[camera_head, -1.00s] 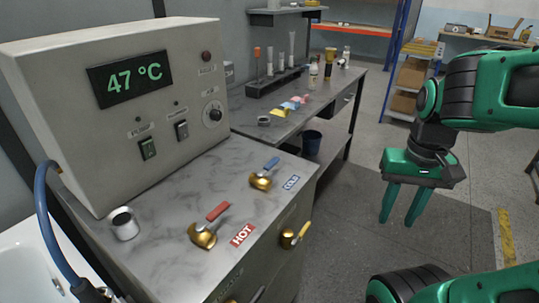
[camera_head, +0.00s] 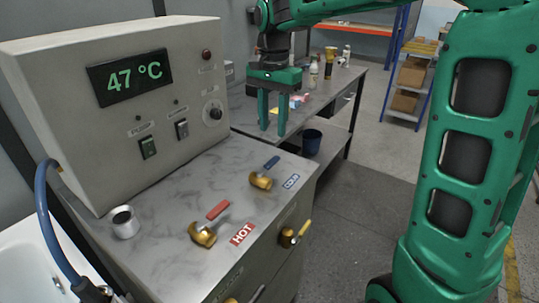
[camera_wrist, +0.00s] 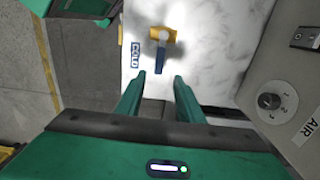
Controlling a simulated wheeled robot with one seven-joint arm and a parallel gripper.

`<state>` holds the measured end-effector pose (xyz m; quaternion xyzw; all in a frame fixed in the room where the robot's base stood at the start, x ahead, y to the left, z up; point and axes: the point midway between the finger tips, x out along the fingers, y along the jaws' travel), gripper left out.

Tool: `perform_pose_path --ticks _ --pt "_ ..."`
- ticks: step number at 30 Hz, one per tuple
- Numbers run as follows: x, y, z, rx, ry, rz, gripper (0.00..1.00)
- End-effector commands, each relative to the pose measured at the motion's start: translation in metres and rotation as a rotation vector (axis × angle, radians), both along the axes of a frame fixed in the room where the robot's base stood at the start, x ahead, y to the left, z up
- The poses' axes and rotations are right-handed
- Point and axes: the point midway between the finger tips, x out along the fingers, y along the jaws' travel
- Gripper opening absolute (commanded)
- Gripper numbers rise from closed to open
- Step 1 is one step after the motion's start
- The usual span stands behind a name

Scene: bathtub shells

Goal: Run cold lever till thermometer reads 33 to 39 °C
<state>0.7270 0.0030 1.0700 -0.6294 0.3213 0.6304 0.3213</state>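The cold lever (camera_head: 271,163) has a blue handle on a brass valve, beside the COLD label (camera_head: 291,181) on the counter. It also shows in the wrist view (camera_wrist: 161,52), ahead of the fingertips. The hot lever (camera_head: 217,210) has a red handle, beside the HOT label (camera_head: 242,234). The thermometer display (camera_head: 130,77) on the grey panel reads 47 °C in green. My gripper (camera_head: 273,133) points down above the counter, behind the cold lever in the head view, and touches nothing. Its fingers are apart and empty; it also shows in the wrist view (camera_wrist: 159,76).
A third valve with a yellow handle (camera_head: 300,232) is on the counter's front face. A metal cup (camera_head: 124,222) stands at the left. The tall panel box (camera_head: 60,130) borders the counter's back. A workbench (camera_head: 240,100) with bottles lies behind my gripper.

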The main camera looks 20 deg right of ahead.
Motion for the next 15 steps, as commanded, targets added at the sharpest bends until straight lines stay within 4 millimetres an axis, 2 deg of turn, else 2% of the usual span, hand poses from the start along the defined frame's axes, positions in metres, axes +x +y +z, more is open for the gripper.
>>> perform_pose_path --ticks 15 --pt "-0.002 0.000 -0.083 -0.001 0.003 0.001 0.34"
